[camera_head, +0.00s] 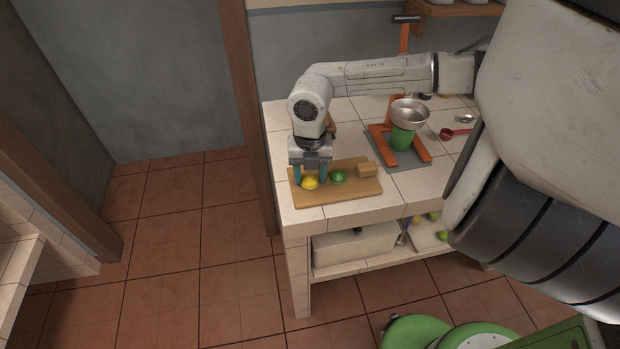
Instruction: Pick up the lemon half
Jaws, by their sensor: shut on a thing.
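The lemon half (311,183) is yellow and sits at the left part of a wooden cutting board (350,193) on the tiled counter. My gripper (310,180) points down over the board, with its teal fingers on either side of the lemon half. The fingers are shut on it, and their tips are low, near the board. I cannot tell whether the lemon half is clear of the board.
A green lime piece (338,177) lies just right of the lemon half. A red scoop (447,134) lies at the right.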

